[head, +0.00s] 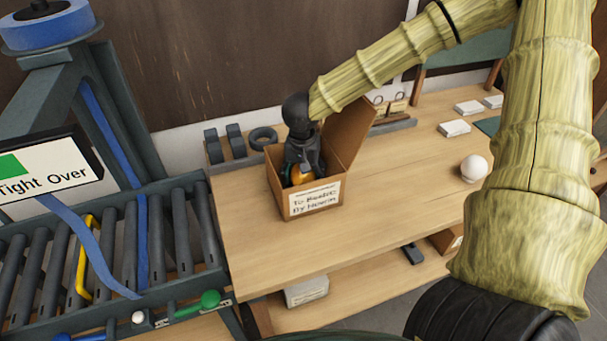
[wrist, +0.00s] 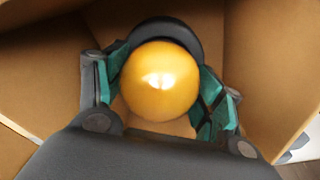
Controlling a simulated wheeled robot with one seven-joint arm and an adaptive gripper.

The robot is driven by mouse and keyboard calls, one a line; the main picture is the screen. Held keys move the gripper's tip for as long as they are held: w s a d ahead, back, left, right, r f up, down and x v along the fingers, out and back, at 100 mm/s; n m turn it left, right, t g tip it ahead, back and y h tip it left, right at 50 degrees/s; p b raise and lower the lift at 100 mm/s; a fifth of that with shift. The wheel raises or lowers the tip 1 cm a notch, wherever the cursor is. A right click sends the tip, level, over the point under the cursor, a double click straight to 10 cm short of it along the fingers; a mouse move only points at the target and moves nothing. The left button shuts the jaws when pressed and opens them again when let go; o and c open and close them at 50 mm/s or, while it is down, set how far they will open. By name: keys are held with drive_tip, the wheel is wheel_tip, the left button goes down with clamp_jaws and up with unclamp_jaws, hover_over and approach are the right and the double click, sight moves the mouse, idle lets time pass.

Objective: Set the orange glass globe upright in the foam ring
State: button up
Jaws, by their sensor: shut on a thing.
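The orange glass globe (head: 301,176) is inside an open cardboard box on the workbench, partly hidden by my gripper and the box wall. In the wrist view the globe (wrist: 160,82) sits between the green-padded fingers. My gripper (head: 301,168) reaches down into the box from above and is shut on the globe. A dark curved piece (wrist: 168,29) shows behind the globe; I cannot tell whether it is the foam ring or part of the globe. A dark ring (head: 263,139) stands at the back of the bench, left of the box's raised flap.
A white ball (head: 473,168) and white boxes (head: 454,128) are on the right of the bench. A roller conveyor (head: 90,265) is at left. The bench front is clear.

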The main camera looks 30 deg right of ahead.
drive_tip(key=shift+f, duration=0.35)
drive_tip(key=o, duration=1)
drive_tip(key=shift+o, duration=0.2)
drive_tip(key=shift+r, duration=0.1)
drive_tip(key=r, duration=0.8)
drive_tip(key=s+a+r, duration=0.1)
drive_tip(key=r, duration=0.3)
drive_tip(key=shift+r, duration=0.2)
